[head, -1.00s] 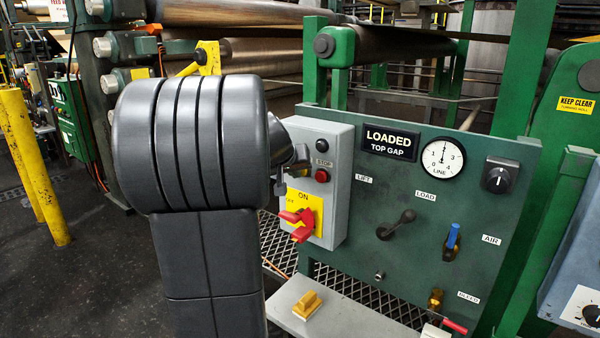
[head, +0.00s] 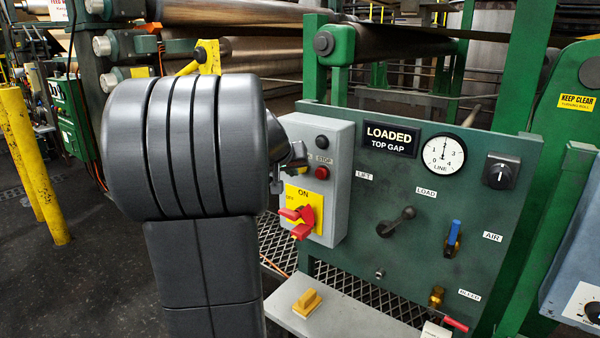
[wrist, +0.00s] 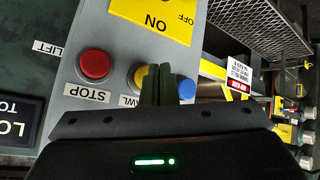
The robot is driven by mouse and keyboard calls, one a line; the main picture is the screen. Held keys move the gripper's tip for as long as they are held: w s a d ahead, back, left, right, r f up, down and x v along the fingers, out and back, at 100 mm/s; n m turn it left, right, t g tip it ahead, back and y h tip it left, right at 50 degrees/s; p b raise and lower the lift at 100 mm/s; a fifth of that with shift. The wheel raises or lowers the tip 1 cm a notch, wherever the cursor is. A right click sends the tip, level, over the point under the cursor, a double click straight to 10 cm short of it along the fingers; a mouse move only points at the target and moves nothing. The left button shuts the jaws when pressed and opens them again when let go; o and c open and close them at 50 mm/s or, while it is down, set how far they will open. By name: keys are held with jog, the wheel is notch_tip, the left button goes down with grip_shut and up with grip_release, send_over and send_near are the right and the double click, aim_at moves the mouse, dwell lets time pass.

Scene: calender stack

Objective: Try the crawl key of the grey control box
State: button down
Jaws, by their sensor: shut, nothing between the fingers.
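The grey control box (head: 343,165) is fixed at the left of the green panel. In the wrist view its face (wrist: 120,35) carries a red STOP button (wrist: 95,66), a yellow button (wrist: 139,78) over a label ending in "AWL", and a blue button (wrist: 186,88). My gripper (wrist: 158,72) is shut and empty, its fingers over the right part of the yellow button and its label. I cannot tell whether the tips touch the button.
A red-handled switch (head: 300,219) on a yellow ON/OFF plate sits low on the box. The green panel (head: 400,270) holds a LOADED sign (head: 390,138), a gauge (head: 443,154), a black lever (head: 397,222) and a blue-handled valve (head: 453,236). A yellow post (head: 35,165) stands far left.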

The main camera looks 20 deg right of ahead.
jog(key=shift+s+a, duration=0.1)
jog(key=shift+a, duration=0.05)
jog(key=s+a+b, duration=0.1)
jog(key=a, duration=0.1)
jog(key=s+a+b, duration=0.1)
jog(key=s+a, duration=0.1)
jog(key=shift+b, duration=0.4)
jog(key=shift+d, duration=0.1)
dwell(0.5)
jog(key=s+a, duration=0.2)
jog(key=a, duration=0.1)
jog(key=shift+s+a, duration=0.1)
jog(key=shift+s, duration=0.15)
dwell(0.5)
